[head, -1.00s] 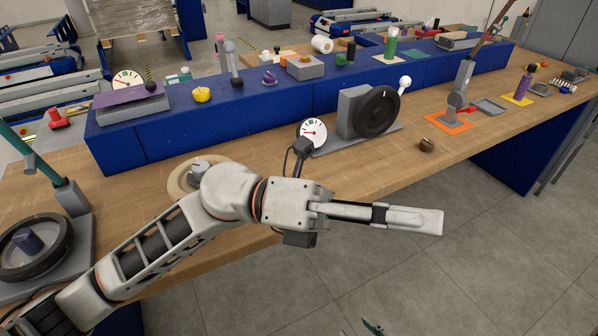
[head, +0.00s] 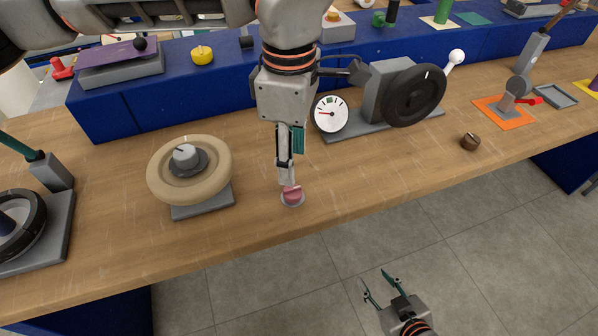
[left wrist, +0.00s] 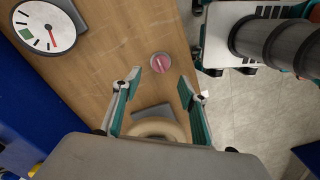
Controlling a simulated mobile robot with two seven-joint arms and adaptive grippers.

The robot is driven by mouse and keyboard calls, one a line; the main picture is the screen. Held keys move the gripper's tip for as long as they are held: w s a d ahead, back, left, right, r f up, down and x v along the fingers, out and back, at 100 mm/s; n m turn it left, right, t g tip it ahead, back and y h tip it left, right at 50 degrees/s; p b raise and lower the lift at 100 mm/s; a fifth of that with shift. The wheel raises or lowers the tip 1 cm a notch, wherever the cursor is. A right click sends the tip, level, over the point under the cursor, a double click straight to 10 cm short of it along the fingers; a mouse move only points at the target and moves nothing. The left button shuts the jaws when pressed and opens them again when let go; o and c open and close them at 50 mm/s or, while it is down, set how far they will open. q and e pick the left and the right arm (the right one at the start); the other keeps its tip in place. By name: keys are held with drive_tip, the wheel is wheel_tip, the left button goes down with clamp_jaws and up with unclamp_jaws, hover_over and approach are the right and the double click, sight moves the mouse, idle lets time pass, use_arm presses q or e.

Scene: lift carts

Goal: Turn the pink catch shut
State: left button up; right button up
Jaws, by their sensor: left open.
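The pink catch (head: 291,194) is a small pink knob on a round grey base, set on the wooden bench near its front edge. It also shows in the left wrist view (left wrist: 161,62), beyond the fingertips and roughly between them. My left gripper (head: 287,180) points down just above the catch, seen edge-on in the head view. In the left wrist view the left gripper (left wrist: 159,80) is open with nothing between its fingers. My right gripper (head: 374,277) is open and empty over the floor in front of the bench.
A beige handwheel (head: 160,180) stands left of the catch. Behind it to the right are a white gauge (head: 331,114) and a black wheel (head: 414,96) on a grey stand. A small brown knob (head: 470,141) lies farther right. Bench between is clear.

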sight(293, 189)
use_arm(q)
wheel_tip(293, 189, down, 8)
drive_tip(key=shift+s+r, duration=0.1)
drive_tip(key=shift+r, duration=0.05)
idle(0.3)
drive_tip(key=c, duration=1.1)
